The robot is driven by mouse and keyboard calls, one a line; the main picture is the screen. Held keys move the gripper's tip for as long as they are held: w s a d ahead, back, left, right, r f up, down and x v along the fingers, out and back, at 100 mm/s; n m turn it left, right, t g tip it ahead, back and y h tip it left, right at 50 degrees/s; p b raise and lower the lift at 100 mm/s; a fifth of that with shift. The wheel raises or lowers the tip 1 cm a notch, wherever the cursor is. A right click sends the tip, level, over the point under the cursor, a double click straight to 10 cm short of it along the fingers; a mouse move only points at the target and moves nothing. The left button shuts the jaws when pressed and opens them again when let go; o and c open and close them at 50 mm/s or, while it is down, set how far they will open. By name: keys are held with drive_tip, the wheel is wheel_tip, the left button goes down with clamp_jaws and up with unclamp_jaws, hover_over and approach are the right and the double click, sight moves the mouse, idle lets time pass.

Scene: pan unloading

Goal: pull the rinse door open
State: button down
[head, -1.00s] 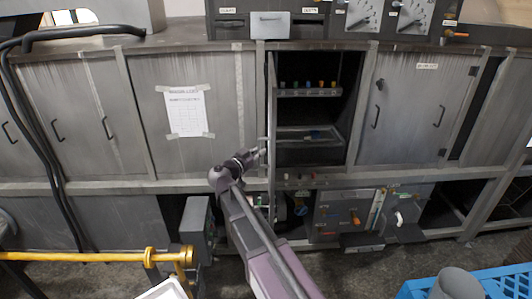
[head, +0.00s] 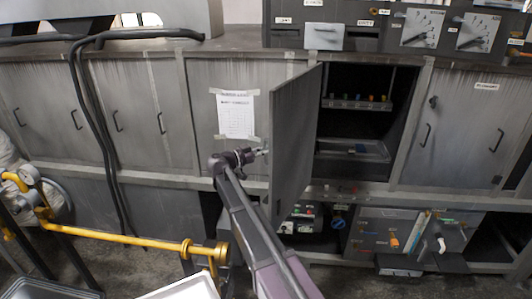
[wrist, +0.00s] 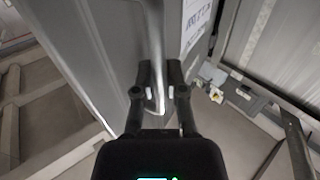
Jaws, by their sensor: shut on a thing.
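The rinse door (head: 297,135) is a grey metal panel standing wide open in the head view, swung out to the left from the left side of a dark compartment (head: 368,105). Its inner face shows. My gripper (head: 262,152) is at the door's free edge, on its outer side. In the wrist view my gripper (wrist: 160,75) is shut on the upright metal door handle (wrist: 158,98), beside the door panel (wrist: 105,40). The grip on the handle is hidden behind the door in the head view.
Inside the compartment are a rack of coloured knobs (head: 360,103) and a metal tray (head: 352,150). A closed door (head: 465,130) is to the right. A yellow pipe rail (head: 130,239) crosses the lower left, and a white container (head: 180,290) is at the bottom.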

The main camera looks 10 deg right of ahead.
drive_tip(key=c, duration=0.7)
unclamp_jaws()
drive_tip(key=shift+w+d, duration=0.15)
drive_tip(key=shift+d, duration=0.05)
drive_tip(key=shift+a, duration=0.1)
drive_tip(key=shift+v, duration=6.05)
